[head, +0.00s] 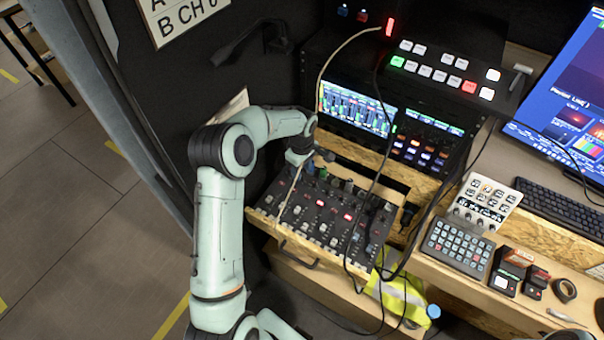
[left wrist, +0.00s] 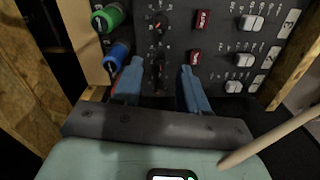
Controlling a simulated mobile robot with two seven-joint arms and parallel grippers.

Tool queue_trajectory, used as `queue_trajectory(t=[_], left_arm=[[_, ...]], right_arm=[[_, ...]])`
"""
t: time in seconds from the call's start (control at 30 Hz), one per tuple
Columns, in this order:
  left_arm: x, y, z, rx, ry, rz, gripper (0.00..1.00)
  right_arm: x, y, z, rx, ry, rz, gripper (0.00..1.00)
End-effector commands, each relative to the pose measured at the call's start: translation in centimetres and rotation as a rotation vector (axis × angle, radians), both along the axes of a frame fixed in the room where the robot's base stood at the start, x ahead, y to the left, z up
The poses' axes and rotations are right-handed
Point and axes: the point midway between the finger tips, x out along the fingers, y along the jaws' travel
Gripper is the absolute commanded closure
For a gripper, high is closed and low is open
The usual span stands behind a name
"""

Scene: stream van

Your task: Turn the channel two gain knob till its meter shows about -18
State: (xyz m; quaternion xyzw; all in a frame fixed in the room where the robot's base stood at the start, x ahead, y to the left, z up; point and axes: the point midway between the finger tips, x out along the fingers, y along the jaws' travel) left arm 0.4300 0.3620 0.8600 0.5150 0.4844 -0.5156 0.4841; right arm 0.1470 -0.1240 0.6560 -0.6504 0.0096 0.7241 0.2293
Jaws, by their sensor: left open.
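The mixer panel (head: 335,222) lies in a wooden tray, with rows of knobs and lit red buttons. My left gripper (head: 322,157) is over its back left part. In the left wrist view its two blue fingers (left wrist: 159,88) are apart. A small black knob (left wrist: 157,72) shows between and just beyond the fingertips; I cannot tell whether they touch it. Another black knob (left wrist: 158,27) with a red pointer is above it. The numerals 3 and 2 mark rows at right, but I cannot tell which knob is channel two's. The meter screen (head: 356,108) shows coloured bars, too small to read.
A pale cable (head: 321,82) hangs past the gripper, and dark cables cross the panel's right side. A switcher (head: 448,72), a keypad (head: 457,247) and a keyboard (head: 560,210) are at right.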

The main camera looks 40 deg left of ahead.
Motion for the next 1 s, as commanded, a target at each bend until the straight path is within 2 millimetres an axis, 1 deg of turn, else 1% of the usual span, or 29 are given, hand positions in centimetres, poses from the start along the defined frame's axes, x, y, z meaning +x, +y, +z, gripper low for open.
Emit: queue_trajectory(t=[0.03,0.2,0.33,0.57,0.6,0.67,0.7,0.73,1.0], left_arm=[[-0.1,0.0,-0.9,-0.003,0.003,0.0,0.57],[0.0,0.0,-2.6,-0.001,0.0,0.0,0.57],[0.0,0.0,-3.1,0.0,-0.001,0.0,0.57],[0.0,0.0,-3.2,0.0,-0.001,0.0,0.57],[0.0,0.0,-3.2,0.0,-0.001,0.0,0.63],[0.0,0.0,-3.1,0.0,-0.001,0.0,0.83],[0.0,0.0,-3.1,0.0,-0.001,0.0,0.96],[0.0,0.0,-3.1,0.0,-0.001,0.0,1.0],[0.0,0.0,-3.1,0.0,-0.001,-0.012,1.0]], right_arm=[[0.0,0.0,0.0,0.0,0.0,0.0,0.62],[0.1,0.0,0.1,0.0,-0.001,0.0,0.62],[0.1,0.0,0.1,0.0,-0.001,0.0,0.62],[0.1,0.0,0.1,0.0,-0.001,0.0,0.62],[0.1,0.0,0.1,0.0,-0.001,0.0,0.62],[0.1,0.0,0.1,0.0,-0.001,0.0,0.62],[0.1,0.0,0.1,0.0,-0.001,0.0,0.62],[0.1,0.0,0.1,0.0,-0.001,0.0,0.62],[0.1,0.0,0.1,0.0,-0.001,0.0,0.62]])
